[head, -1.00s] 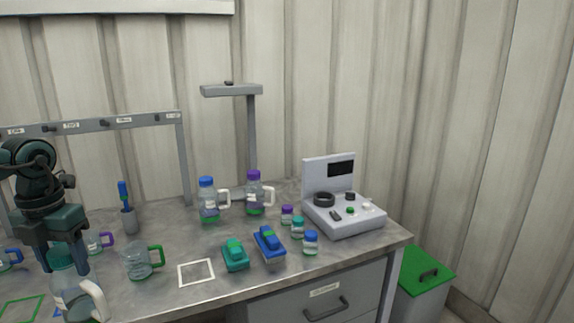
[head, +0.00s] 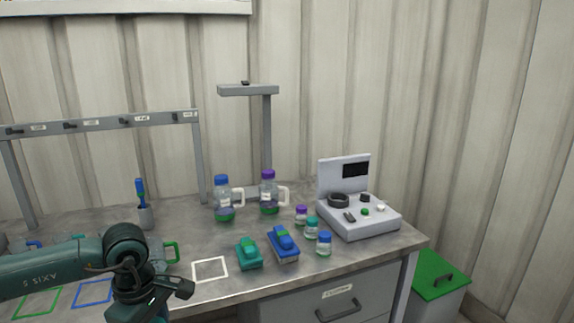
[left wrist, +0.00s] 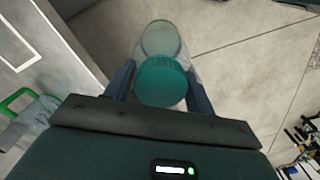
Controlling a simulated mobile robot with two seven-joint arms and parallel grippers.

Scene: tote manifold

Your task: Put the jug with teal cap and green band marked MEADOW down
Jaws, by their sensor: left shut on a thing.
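The jug with the teal cap (left wrist: 161,80) shows from above in the left wrist view, clear-bodied under its cap. My left gripper (left wrist: 160,88) is shut on it, with one finger on each side just below the cap. Tiled floor shows behind the jug, beyond the bench's front edge. Its green band, MEADOW mark and handle cannot be made out. In the head view my left arm and wrist cover the lower left, and the jug is not visible there. My right gripper is in no view.
On the bench (head: 330,262) are green (head: 38,301), blue (head: 95,293) and white (head: 210,269) square outlines. A green-handled mug (head: 171,252) stands behind my wrist. Blue-capped (head: 222,198) and purple-capped (head: 268,193) jugs stand at the back. The white outline is empty.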

